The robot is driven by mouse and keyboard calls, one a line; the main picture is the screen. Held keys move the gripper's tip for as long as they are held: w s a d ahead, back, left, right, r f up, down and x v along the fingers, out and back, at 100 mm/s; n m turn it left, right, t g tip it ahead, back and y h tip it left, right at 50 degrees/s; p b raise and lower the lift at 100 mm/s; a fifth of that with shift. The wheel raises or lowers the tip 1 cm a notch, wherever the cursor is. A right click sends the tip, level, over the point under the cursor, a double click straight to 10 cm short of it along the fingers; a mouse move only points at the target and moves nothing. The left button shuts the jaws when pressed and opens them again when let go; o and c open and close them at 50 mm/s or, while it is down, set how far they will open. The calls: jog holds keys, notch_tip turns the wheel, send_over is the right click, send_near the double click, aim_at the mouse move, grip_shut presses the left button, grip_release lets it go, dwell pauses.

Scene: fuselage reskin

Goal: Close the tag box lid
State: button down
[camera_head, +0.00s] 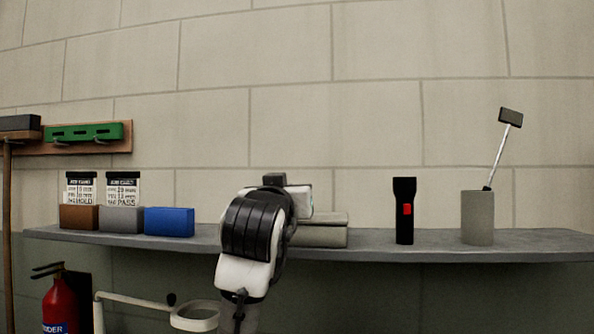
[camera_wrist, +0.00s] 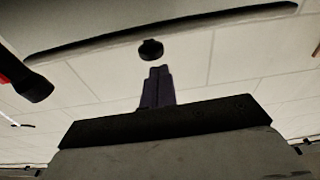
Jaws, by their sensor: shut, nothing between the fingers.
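The tag box (camera_head: 318,237) is a grey-beige box on the shelf, its left part hidden behind my arm. Its lid (camera_head: 325,218) looks to lie flat along the top of the visible right part, with no gap that I can make out. In the wrist view, which looks upside down, a pale rounded panel, probably the lid (camera_wrist: 150,28), fills the top, with a black knob (camera_wrist: 150,50) at its edge. My gripper (camera_wrist: 159,68) is shut and empty, its tips close to the knob in the picture; I cannot tell whether they touch. In the head view my arm hides the fingers.
On the shelf (camera_head: 370,240), a black flashlight (camera_head: 404,215) and a grey cup (camera_head: 477,217) holding an inspection mirror (camera_head: 510,117) stand right. Brown (camera_head: 79,217), grey (camera_head: 121,219) and blue (camera_head: 169,222) bins stand left. A red extinguisher (camera_head: 60,305) is below. Bare wall rises behind.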

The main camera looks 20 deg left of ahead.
jog(key=shift+s+d+f+b, duration=0.1)
jog(key=shift+s+f+b, duration=0.25)
jog(key=shift+f, duration=0.3)
jog(key=shift+s+f, duration=0.15)
jog(key=shift+f, duration=0.35)
jog(key=shift+f, duration=0.15)
